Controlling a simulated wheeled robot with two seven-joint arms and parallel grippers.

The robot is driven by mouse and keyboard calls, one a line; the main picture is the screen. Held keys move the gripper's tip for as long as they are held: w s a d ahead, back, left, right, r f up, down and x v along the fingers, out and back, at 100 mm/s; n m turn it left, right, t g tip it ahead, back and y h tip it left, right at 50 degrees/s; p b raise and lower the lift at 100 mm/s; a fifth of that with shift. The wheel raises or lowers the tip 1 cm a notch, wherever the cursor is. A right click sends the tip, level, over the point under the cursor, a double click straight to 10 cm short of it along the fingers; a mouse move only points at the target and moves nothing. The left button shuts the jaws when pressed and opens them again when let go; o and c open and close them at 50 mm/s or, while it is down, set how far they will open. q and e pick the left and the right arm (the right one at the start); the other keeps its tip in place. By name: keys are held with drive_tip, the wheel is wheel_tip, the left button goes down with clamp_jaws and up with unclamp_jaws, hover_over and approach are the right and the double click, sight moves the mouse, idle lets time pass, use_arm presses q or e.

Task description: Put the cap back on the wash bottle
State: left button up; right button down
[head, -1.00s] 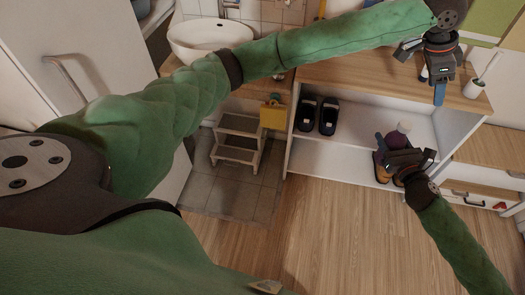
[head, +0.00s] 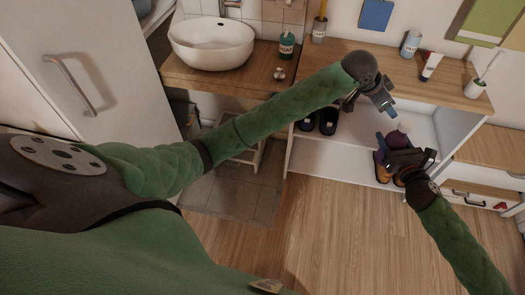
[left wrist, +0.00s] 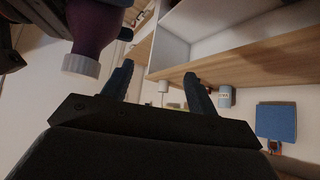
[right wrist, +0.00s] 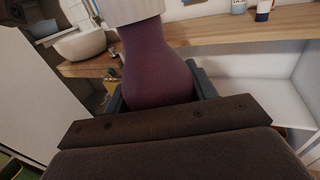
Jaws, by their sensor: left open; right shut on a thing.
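The wash bottle (head: 398,139) is purple and upright in my right gripper (head: 396,152), in front of the shelf unit. The right wrist view shows its round body (right wrist: 157,70) between the fingers. A white ribbed cap (head: 404,127) is on its top end; the left wrist view also shows the cap (left wrist: 80,66). I cannot tell how firmly it sits. My left gripper (head: 388,108) is open and empty, just above and left of the bottle, apart from it. The left wrist view shows its spread fingers (left wrist: 158,85) beside the cap.
A blue-white bottle (head: 411,43), a tube (head: 432,66) and a white cup (head: 474,88) stand on the wooden shelf top (head: 385,68). Brown boots (head: 382,168) and dark slippers are below. A basin (head: 212,45) is at the left. The floor in front is clear.

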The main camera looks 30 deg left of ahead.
use_arm(q)
drive_tip(key=s+a+f+n+y, duration=0.1)
drive_tip(key=s+a+f+n, duration=0.1)
drive_tip(key=s+a+f, duration=0.45)
drive_tip(key=s+a+f+n+y, duration=0.15)
drive_tip(key=s+f, duration=0.25)
drive_tip(key=f, duration=0.5)
drive_tip(key=s+a+f+n+g, duration=0.1)
drive_tip(key=s+a+f, duration=0.1)
drive_tip(key=s, duration=0.9)
drive_tip(key=s+a+f+n+g+y, duration=0.1)
drive_tip(key=s+f, duration=0.4)
drive_tip(key=s, duration=0.7)
drive_tip(key=s+a+f+n+g+y, duration=0.1)
drive_tip(key=s+a+f+n+g, duration=0.1)
drive_tip(key=s, duration=0.9)
drive_tip(key=shift+s+a+f+g, duration=0.3)
drive_tip(key=shift+a+f, duration=0.6)
drive_tip(key=shift+a, duration=0.1)
drive_tip(key=shift+y, duration=0.25)
use_arm(e)
drive_tip(key=shift+r, duration=0.15)
